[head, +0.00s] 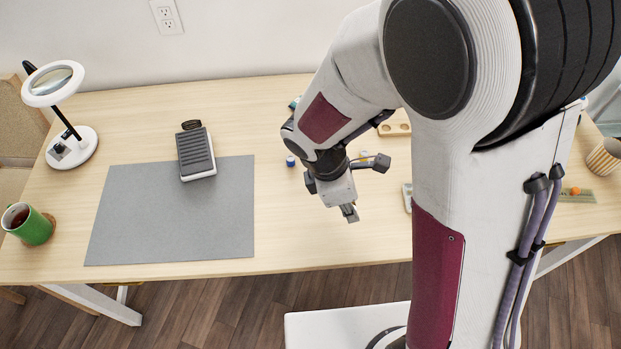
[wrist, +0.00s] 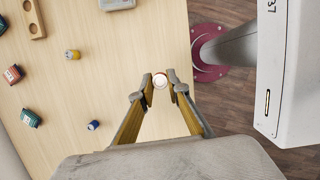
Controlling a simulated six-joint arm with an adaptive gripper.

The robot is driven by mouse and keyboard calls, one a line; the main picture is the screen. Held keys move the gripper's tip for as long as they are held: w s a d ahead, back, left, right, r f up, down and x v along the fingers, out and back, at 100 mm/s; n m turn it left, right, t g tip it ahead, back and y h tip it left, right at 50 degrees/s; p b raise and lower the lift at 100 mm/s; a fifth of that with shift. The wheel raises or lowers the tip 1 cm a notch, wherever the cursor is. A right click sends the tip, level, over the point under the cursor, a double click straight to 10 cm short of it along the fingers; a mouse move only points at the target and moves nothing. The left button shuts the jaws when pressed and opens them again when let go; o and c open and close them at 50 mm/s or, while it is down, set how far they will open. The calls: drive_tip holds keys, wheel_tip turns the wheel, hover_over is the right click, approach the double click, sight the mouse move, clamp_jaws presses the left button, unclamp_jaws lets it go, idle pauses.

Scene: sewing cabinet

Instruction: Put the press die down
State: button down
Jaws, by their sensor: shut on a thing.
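In the wrist view, a small round thing with a pale top and a reddish rim, which I take to be the press die (wrist: 160,81), sits between my fingertips. My gripper (wrist: 160,84) is shut on it, one finger on each side. The die is over the table near its edge; I cannot tell its height above the wood. In the head view my gripper (head: 350,214) hangs over the table, right of the grey mat. The die cannot be made out there.
A grey mat (head: 150,235) bears a dark ribbed pedal (head: 196,154) at its back edge. A magnifier lamp (head: 72,148) and a green mug (head: 34,228) stand at the left. Several small spools, one of them blue (wrist: 93,125), and a wooden holder (wrist: 34,18) lie nearby.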

drive_tip(key=shift+a+f, duration=0.1)
drive_tip(key=shift+s+a+f, duration=0.1)
drive_tip(key=shift+s+f, duration=0.15)
drive_tip(key=w+a+f+n, duration=0.1)
drive_tip(key=w+a, duration=0.4)
drive_tip(key=w+a+f+n+t, duration=0.1)
drive_tip(key=w+a+n, duration=0.1)
drive_tip(key=w+a, duration=0.3)
drive_tip(key=w+a+f+n, duration=0.1)
drive_tip(key=w+a+n, duration=0.1)
drive_tip(key=w+a, duration=0.2)
drive_tip(key=shift+w+a, duration=0.2)
drive_tip(key=shift+w, duration=0.4)
drive_tip(key=shift+w+a, duration=0.2)
drive_tip(key=shift+w, duration=0.35)
drive_tip(key=w+a+r+n+t+y, duration=0.2)
drive_tip(key=w+a+r+n, duration=0.2)
drive_tip(key=w+a+n, duration=0.3)
drive_tip(key=w+a, duration=0.1)
drive_tip(key=w, duration=0.1)
drive_tip(key=shift+w+a+n, duration=0.3)
drive_tip(key=shift+w+n, duration=0.1)
drive_tip(key=shift+r, duration=0.1)
